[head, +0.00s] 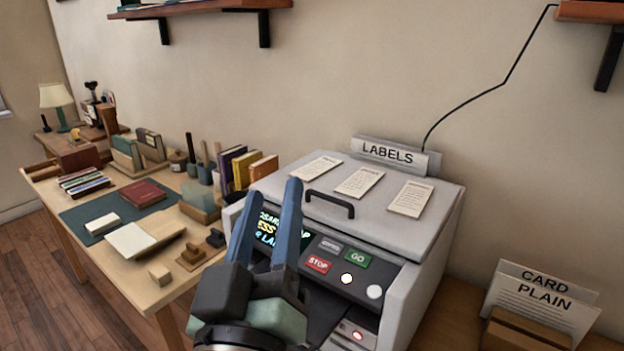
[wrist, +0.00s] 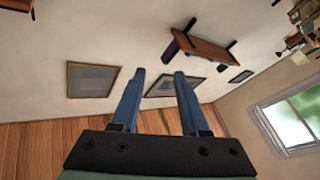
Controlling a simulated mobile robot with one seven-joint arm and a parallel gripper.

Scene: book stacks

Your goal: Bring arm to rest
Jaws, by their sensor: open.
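My gripper (head: 272,222) is in the lower middle of the head view, raised in front of the label machine (head: 372,212). Its two blue fingers point up and stand apart with nothing between them. The fingers hide part of the machine's lit screen. In the wrist view my gripper (wrist: 160,78) is also open and empty. That view looks tilted across the room at wall, wooden floor and framed pictures, with no object close to the fingertips.
A wooden desk (head: 120,275) at the left holds books, a green mat, blocks and stamps. A card holder (head: 540,300) stands at the lower right. Wall shelves (head: 195,8) hang above. A black cable (head: 480,95) runs down to the machine. Open air surrounds the fingertips.

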